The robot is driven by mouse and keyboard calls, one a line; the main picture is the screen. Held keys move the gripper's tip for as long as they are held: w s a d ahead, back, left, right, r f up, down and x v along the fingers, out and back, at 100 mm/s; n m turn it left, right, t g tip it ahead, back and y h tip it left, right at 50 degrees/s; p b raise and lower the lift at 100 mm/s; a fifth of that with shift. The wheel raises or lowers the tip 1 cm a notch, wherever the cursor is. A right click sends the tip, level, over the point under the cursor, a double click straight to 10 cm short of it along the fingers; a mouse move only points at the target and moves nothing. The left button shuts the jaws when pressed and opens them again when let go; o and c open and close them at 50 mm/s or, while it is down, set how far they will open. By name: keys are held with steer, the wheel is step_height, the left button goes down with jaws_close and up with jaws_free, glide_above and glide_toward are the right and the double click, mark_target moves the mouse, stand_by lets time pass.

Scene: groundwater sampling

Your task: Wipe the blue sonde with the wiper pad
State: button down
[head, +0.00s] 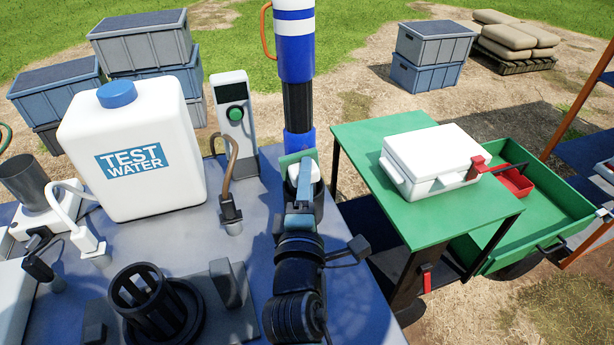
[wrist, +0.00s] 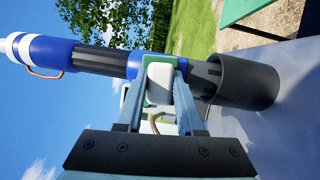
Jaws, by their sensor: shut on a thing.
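The blue sonde (head: 296,62) stands upright at the table's back edge, with a white-striped blue top, an orange handle, a dark ribbed middle and a blue lower band. In the wrist view the sonde (wrist: 52,52) runs sideways and its lower end sits in a dark round holder (wrist: 247,82). My gripper (head: 304,178) is in front of the sonde's lower part. In the wrist view my gripper (wrist: 158,88) is shut on the wiper pad (wrist: 159,84), a white block with a green face. The green face is against or very close to the lower blue band; contact is unclear.
A white TEST WATER jug (head: 130,150) and a grey meter (head: 235,120) stand left of the sonde. A black slotted cup (head: 148,305) is at the front. A green cart (head: 425,215) with a white case (head: 432,158) stands to the right.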

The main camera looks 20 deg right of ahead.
steer(key=d+p, duration=0.3)
steer(key=shift+w+d, duration=0.1)
steer(key=shift+d, duration=0.25)
steer(key=s+p, duration=0.2)
steer(key=s, duration=0.4)
stand_by(0.4)
steer(key=shift+s+d, duration=0.1)
steer(key=shift+s, duration=0.05)
steer(key=s, duration=0.2)
steer(key=shift+s+p, duration=0.35)
stand_by(0.5)
